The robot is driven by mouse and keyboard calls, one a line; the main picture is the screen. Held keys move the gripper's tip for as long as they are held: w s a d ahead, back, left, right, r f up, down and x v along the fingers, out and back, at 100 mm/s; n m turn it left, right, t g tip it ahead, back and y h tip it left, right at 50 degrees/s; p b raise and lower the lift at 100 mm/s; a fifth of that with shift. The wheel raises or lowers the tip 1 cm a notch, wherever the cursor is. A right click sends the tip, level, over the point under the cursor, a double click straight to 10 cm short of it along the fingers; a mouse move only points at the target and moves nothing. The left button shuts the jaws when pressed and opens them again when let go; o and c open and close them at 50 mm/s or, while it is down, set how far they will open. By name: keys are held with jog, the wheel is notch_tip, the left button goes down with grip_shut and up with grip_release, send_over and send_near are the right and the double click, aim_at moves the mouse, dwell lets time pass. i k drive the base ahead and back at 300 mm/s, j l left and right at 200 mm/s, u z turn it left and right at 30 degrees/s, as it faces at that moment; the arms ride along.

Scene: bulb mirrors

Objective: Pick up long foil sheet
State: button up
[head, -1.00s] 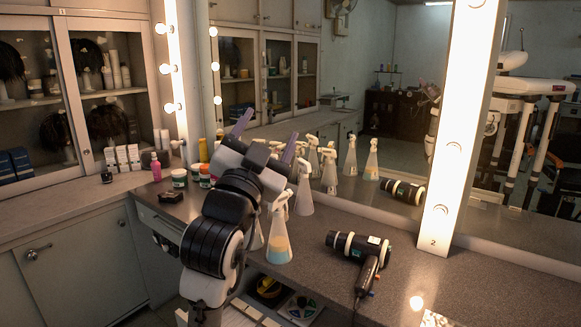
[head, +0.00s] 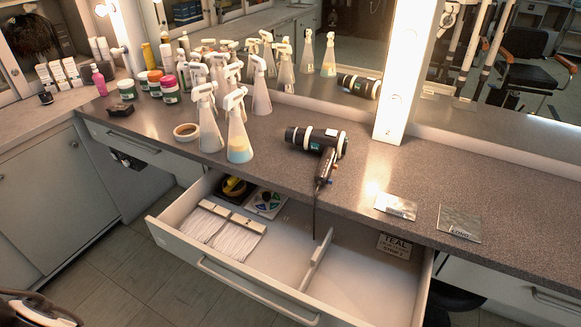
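Two flat silvery foil sheets lie on the grey counter, right of the hair dryer, in the head view. The right foil sheet (head: 459,222) carries a small label that seems to read "LONG". The left foil sheet (head: 396,205) has a label too small to read for certain. The two sheets lie apart with bare counter between them. My gripper does not show in the head view now.
A black hair dryer (head: 316,142) lies left of the sheets, its cord hanging over the open drawer (head: 370,285). Several spray bottles (head: 238,135) stand farther left. A lit mirror post (head: 392,100) rises behind. Counter right of the sheets is clear.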

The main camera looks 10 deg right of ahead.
aim_at(451, 220)
jog(key=z, duration=1.3)
